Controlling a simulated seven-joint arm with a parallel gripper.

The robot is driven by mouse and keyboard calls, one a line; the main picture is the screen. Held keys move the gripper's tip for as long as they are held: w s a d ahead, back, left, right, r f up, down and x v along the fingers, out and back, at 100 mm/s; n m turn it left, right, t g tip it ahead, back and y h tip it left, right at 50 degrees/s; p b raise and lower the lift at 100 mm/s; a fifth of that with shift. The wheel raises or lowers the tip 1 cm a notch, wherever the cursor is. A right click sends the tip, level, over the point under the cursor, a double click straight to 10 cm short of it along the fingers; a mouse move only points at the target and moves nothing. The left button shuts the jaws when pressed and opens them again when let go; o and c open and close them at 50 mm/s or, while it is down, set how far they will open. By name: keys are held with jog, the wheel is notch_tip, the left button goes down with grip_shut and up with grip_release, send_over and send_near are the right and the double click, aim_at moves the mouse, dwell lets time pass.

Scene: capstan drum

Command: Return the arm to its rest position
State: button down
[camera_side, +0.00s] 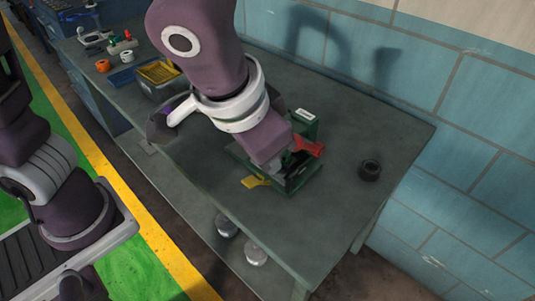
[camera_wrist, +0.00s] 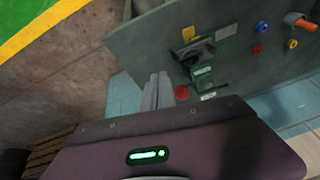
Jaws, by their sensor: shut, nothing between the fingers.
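A green capstan unit (camera_side: 305,124) stands on the grey bench, partly hidden behind my arm. It has a red handle (camera_side: 308,146), a dark opening in front and a yellow lever (camera_side: 255,182) at its front left. In the side view my gripper is over the front of the unit, its fingertips mostly hidden. In the wrist view my gripper (camera_wrist: 157,92) shows two grey fingers side by side, shut and empty. There the green unit (camera_wrist: 203,72) lies up and right of the fingers, with a yellow part (camera_wrist: 188,33) and a red part (camera_wrist: 182,92).
A black ring (camera_side: 369,170) lies on the bench at right. A bin with yellow contents (camera_side: 159,71), an orange mug (camera_side: 103,66) and a white mug (camera_side: 127,57) stand at the far left. A tiled wall (camera_side: 400,90) runs behind. The bench's right end is mostly clear.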

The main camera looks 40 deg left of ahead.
jog(key=shift+s+r, duration=0.15)
jog(key=s+a+r+n, duration=0.1)
jog(key=s+a+r, duration=0.1)
jog(key=s+a, duration=0.3)
jog(key=s+a+r+n+t, duration=0.1)
jog(key=s+a+r, duration=0.2)
jog(key=a, duration=0.8)
jog(key=s, duration=0.2)
jog(key=shift+s+a+r, duration=0.15)
jog(key=shift+s+a, duration=0.15)
jog(key=shift+a, duration=0.1)
